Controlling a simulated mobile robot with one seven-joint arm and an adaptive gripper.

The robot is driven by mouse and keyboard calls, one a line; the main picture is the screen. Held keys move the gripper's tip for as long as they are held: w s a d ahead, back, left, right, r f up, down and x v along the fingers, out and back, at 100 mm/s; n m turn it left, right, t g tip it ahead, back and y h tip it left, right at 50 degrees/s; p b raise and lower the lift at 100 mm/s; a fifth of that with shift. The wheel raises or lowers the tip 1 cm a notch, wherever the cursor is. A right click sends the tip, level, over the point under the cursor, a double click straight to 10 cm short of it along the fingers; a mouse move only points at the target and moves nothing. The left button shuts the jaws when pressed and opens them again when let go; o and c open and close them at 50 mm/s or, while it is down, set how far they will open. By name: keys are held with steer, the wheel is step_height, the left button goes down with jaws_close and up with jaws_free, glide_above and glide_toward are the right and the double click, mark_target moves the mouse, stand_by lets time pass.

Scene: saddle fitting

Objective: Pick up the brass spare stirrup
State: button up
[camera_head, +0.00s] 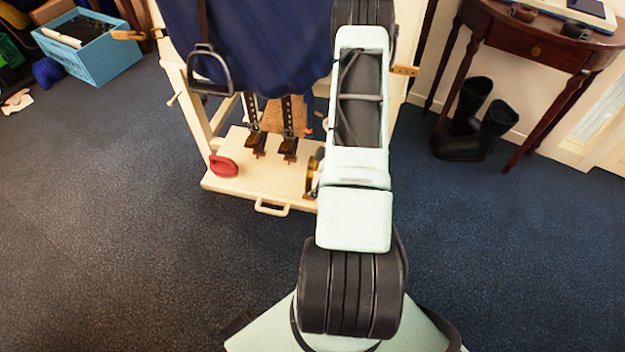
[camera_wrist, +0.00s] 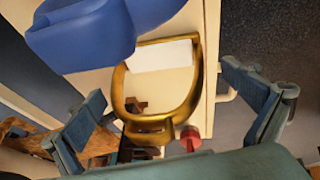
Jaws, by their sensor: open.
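The brass stirrup (camera_wrist: 150,123) shows in the wrist view as a gold loop over a cream surface, with a white patch at its upper end. In the head view a little of its brass (camera_head: 313,178) shows at the right of the cream shelf (camera_head: 240,187), mostly behind my arm. My gripper (camera_wrist: 163,84) is open and empty in the wrist view. One finger is left of the stirrup and the other right of it, with gaps on both sides. The head view hides the gripper behind my arm.
A large blue object (camera_wrist: 80,38) overlaps the stirrup's upper left in the wrist view. A dark stirrup (camera_head: 208,72) hangs above left.

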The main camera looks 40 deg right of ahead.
steer(key=b+x, duration=0.1)
steer(key=x, duration=0.3)
steer(key=shift+d+f, duration=0.1)
steer(key=shift+c, duration=0.3)
steer(key=c, duration=1.1)
step_height(320, 180, up, 18)
steer(key=p, duration=0.7)
steer(key=shift+r+p, duration=0.25)
steer(key=shift+p, duration=0.05)
steer(key=s+d, duration=0.2)
steer(key=s, duration=0.6)
steer(key=s+d+p, duration=0.1)
steer(key=s+d, duration=0.2)
steer(key=s, duration=0.6)
steer(key=shift+f, duration=0.15)
